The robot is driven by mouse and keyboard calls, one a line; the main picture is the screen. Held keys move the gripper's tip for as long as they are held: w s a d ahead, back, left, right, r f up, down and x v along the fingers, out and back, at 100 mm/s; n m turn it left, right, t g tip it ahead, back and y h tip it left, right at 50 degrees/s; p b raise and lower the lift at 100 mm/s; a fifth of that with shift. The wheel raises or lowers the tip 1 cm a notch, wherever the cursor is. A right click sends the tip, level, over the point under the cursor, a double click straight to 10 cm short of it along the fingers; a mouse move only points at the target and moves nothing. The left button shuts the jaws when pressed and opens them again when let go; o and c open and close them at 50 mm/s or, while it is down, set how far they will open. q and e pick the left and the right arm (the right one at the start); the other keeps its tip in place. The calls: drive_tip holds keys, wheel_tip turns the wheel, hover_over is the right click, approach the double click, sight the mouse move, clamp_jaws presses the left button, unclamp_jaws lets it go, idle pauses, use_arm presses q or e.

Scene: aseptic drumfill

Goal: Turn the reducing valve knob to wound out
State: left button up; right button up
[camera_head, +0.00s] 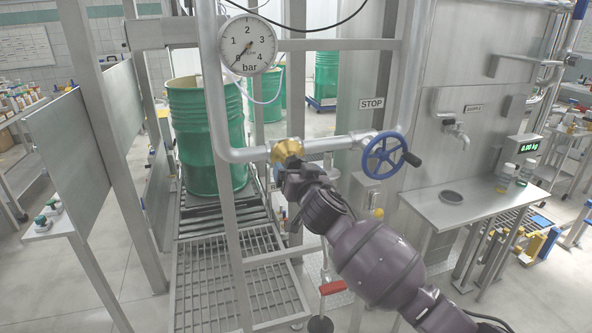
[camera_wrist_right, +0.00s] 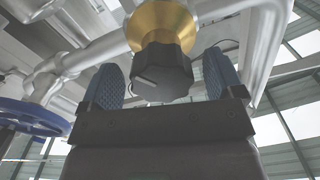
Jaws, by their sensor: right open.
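The reducing valve has a brass body (camera_head: 287,149) on the horizontal steel pipe, below the pressure gauge. In the right wrist view the brass body (camera_wrist_right: 163,22) carries a black faceted knob (camera_wrist_right: 162,72) with a pale line on its face. My right gripper (camera_wrist_right: 162,82) is open, with one blue padded finger on each side of the knob. My left gripper is out of view.
A round bar gauge (camera_head: 249,45) has its needle toward the low end. A blue handwheel (camera_head: 384,155) sits on the pipe to the right of the valve. A green drum (camera_head: 205,130) stands behind the frame. A red-handled lever (camera_head: 333,287) is below.

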drive_tip(key=shift+w+a, duration=0.1)
drive_tip(key=shift+w, duration=0.2)
drive_tip(key=c, duration=0.9)
